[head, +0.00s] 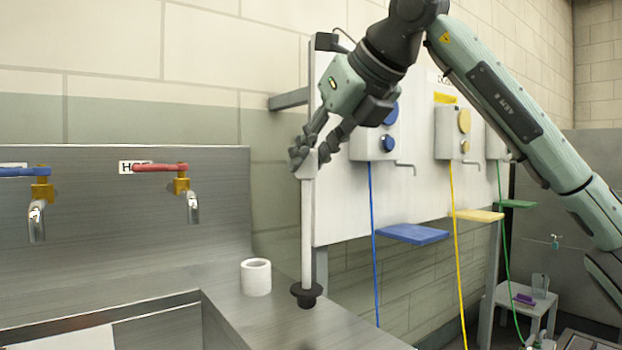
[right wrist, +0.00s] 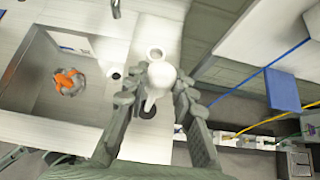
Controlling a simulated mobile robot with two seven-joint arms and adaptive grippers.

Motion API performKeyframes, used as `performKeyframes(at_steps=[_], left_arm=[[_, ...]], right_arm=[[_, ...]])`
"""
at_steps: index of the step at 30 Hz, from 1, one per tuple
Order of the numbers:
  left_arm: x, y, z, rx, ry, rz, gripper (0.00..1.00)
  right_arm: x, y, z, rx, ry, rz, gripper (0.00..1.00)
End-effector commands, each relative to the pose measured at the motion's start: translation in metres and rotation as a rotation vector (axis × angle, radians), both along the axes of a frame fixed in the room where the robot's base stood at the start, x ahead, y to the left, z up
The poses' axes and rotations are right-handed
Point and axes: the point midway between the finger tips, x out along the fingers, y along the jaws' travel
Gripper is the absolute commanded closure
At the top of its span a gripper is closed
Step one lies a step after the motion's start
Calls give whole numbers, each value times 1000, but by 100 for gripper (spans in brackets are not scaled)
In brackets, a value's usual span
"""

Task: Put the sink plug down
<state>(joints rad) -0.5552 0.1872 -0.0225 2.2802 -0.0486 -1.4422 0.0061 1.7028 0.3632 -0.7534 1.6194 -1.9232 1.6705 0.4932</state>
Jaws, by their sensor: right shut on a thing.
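The sink plug is a long white rod (head: 307,230) with a round knob and a black flanged stopper (head: 306,295) at its lower end. My right gripper (head: 307,160) is shut on its top end and holds it upright over the steel counter. The stopper is at or just above the counter; I cannot tell if it touches. In the right wrist view the plug's white knob (right wrist: 161,73) is between my right fingertips (right wrist: 158,97). My left gripper is not in view.
A white cup (head: 256,277) stands on the counter (head: 270,315) just left of the plug. The sink basin (head: 160,330) is further left, below taps with blue (head: 25,171) and red (head: 160,167) handles. An orange item (right wrist: 69,82) lies in the basin. A white panel (head: 335,200) stands behind.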

Motion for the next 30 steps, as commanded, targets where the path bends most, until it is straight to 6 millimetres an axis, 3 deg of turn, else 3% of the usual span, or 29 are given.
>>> performKeyframes(at_steps=[7, 20, 21, 25, 30], left_arm=[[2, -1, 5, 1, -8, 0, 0], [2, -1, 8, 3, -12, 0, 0], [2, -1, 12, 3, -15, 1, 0], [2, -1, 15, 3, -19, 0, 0], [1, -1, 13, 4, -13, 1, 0]], right_arm=[[0, 0, -35, 0, 3, 1, 100], [-1, 0, -40, 1, 1, 0, 100], [-1, 0, -39, 1, 2, 0, 72], [-1, 0, -39, 1, 2, 0, 56], [-1, 0, -39, 1, 2, 0, 55]])
